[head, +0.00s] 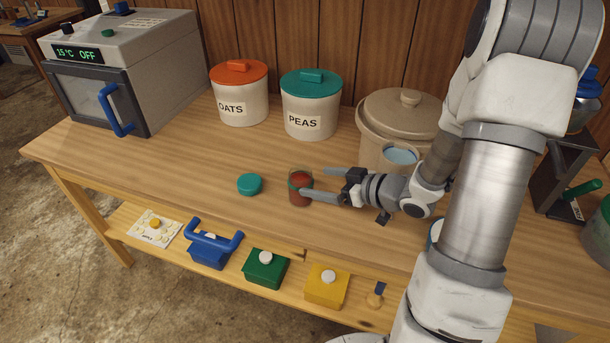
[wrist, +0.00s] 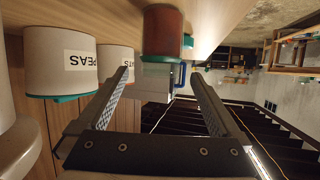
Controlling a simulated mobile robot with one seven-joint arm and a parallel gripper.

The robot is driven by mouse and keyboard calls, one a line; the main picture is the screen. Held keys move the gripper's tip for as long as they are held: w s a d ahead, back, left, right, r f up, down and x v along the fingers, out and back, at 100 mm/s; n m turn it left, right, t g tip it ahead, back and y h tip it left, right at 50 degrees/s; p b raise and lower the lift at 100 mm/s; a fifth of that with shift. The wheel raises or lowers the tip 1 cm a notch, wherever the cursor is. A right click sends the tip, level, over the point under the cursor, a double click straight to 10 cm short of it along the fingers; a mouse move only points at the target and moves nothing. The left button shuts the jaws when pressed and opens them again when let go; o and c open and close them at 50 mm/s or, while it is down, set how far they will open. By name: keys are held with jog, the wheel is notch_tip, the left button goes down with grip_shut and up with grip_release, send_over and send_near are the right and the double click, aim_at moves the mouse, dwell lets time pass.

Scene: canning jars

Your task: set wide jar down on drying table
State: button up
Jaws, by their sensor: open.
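A glass jar (head: 300,188) with red-brown contents and a teal band stands upright on the wooden table (head: 200,165), near its front edge. It also shows in the wrist view (wrist: 163,32), which is turned over. My gripper (head: 311,184) is open, level and low over the table, reaching in from the right. Its fingertips are at the jar's right side; in the wrist view the jar lies just beyond the fingertips (wrist: 161,73). I cannot tell whether a finger touches it. Whether this is the wide jar is not marked.
A teal lid (head: 249,185) lies left of the jar. Behind stand the OATS canister (head: 240,103), the PEAS canister (head: 311,115) and a large beige crock (head: 375,125). An oven-like box (head: 165,70) reads OFF. A lower shelf (head: 135,222) holds coloured boxes. Table left of the lid is clear.

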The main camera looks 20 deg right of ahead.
jog(key=v, duration=0.2)
jog(key=shift+s+d+r, duration=0.1)
jog(key=shift+s+r, duration=0.05)
jog(key=shift+s, duration=0.1)
